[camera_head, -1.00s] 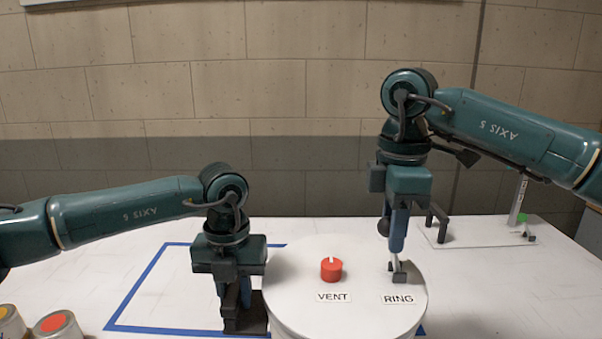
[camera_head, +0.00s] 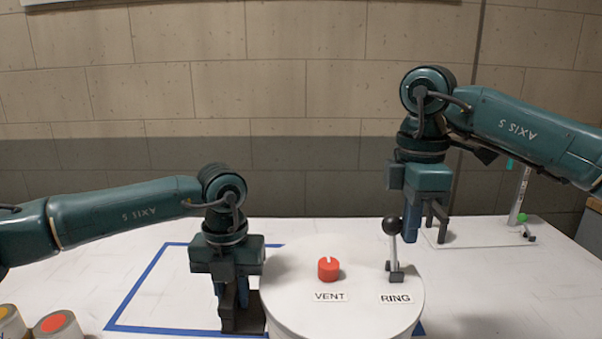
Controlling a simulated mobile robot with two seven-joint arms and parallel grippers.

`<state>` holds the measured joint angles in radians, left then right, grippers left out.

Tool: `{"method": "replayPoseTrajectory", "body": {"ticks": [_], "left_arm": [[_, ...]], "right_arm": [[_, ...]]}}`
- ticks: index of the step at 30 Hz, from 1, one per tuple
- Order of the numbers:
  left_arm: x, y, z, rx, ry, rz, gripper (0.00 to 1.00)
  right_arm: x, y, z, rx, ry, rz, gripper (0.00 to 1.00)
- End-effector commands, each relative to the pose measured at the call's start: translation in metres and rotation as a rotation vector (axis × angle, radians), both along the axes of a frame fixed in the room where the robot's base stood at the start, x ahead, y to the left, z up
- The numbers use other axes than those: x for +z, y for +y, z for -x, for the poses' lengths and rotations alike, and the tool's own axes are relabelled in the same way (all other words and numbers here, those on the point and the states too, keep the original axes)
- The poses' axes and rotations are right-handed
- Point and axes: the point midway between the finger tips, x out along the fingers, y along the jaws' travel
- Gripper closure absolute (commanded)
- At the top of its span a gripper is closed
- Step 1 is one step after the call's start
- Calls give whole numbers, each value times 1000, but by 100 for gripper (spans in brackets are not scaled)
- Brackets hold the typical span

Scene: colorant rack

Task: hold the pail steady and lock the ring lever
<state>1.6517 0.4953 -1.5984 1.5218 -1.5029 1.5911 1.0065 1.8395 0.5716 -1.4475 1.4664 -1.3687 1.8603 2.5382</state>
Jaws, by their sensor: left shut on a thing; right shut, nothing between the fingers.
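The white pail (camera_head: 290,290) stands at the front centre, with a red vent knob (camera_head: 328,269) on its lid. The ring lever (camera_head: 394,252), a grey rod with a black ball, stands nearly upright from its dark base beside the RING label. My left gripper (camera_head: 235,300) points down at the pail's left side, shut on a dark block (camera_head: 242,322) there. How that block joins the pail is hidden. My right gripper (camera_head: 411,236) is shut and empty, just right of the lever's ball and apparently apart from it. The lever partly overlaps its fingertips.
Blue tape (camera_head: 150,272) outlines an area on the white table around the pail. Cans with orange (camera_head: 55,326) and yellow (camera_head: 8,315) tops stand at the front left. Table at far right is clear.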

Motion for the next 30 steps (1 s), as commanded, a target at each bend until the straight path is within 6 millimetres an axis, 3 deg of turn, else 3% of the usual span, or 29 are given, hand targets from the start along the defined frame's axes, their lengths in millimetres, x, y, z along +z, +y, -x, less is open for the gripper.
{"method": "replayPoseTrajectory", "body": {"ticks": [30], "left_arm": [[-1, -4, 1, -9, 0, 9, 100]], "right_arm": [[0, -18, 1, 4, 1, -3, 100]]}}
